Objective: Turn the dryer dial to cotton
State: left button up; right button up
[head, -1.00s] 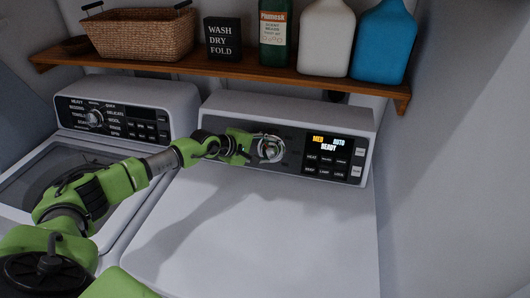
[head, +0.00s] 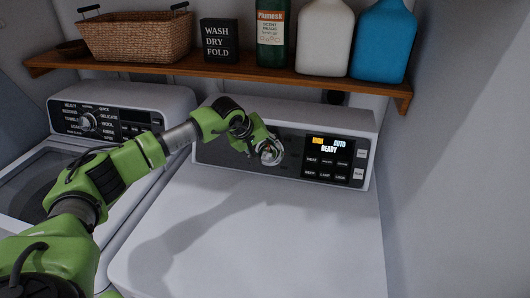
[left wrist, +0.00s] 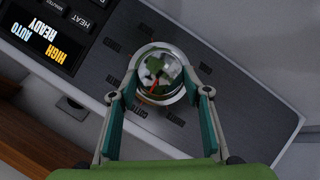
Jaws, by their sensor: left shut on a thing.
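The dryer dial (head: 270,152) is a round chrome knob on the dark panel of the right-hand machine. In the left wrist view the gripper (left wrist: 160,92) is shut on the dial's rim. The dryer display (head: 328,144) reads "HIGH", "AUTO" and "READY"; it also shows in the left wrist view (left wrist: 42,42). My right gripper is not in view.
The washer panel (head: 120,122) with its own dial stands at the left. A wooden shelf (head: 230,72) above holds a basket (head: 137,36), a sign (head: 220,40) and several bottles. The dryer top (head: 270,225) is bare. A wall (head: 460,170) closes the right side.

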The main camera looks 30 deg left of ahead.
pick_arm(q)
jog(key=shift+f, duration=0.1)
dwell(0.5)
jog(key=o, duration=1.1)
jog(key=d+v, duration=0.1)
jog(key=v, duration=1.1)
jog(key=shift+a, duration=0.35)
jog(key=shift+w, duration=0.2)
